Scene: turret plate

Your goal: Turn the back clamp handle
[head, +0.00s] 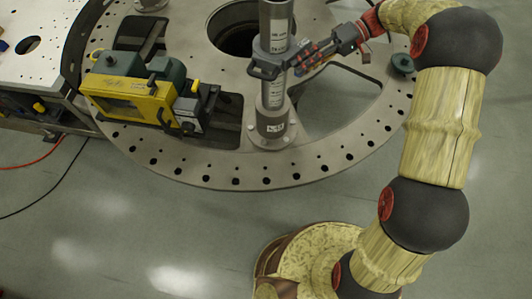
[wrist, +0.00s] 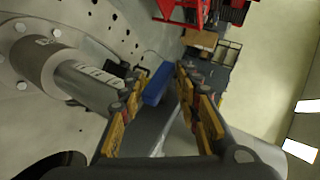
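A grey post (head: 275,98) stands upright on the round metal plate, with a clamp collar partway up. A dark grey clamp handle (head: 263,70) sticks out at the collar's left side. My gripper (head: 297,69) is just right of the post at collar height, pointing left. In the wrist view my gripper (wrist: 160,82) has its yellow and dark fingers apart, with a gap between them. Whether the fingers touch the post or handle I cannot tell.
The large round plate (head: 222,172) has holes around its rim and big cut-outs. A yellow and green device (head: 132,97) sits on its left. A pale table (head: 35,68) stands at the far left. A blue block (wrist: 157,84) shows between the fingers in the wrist view.

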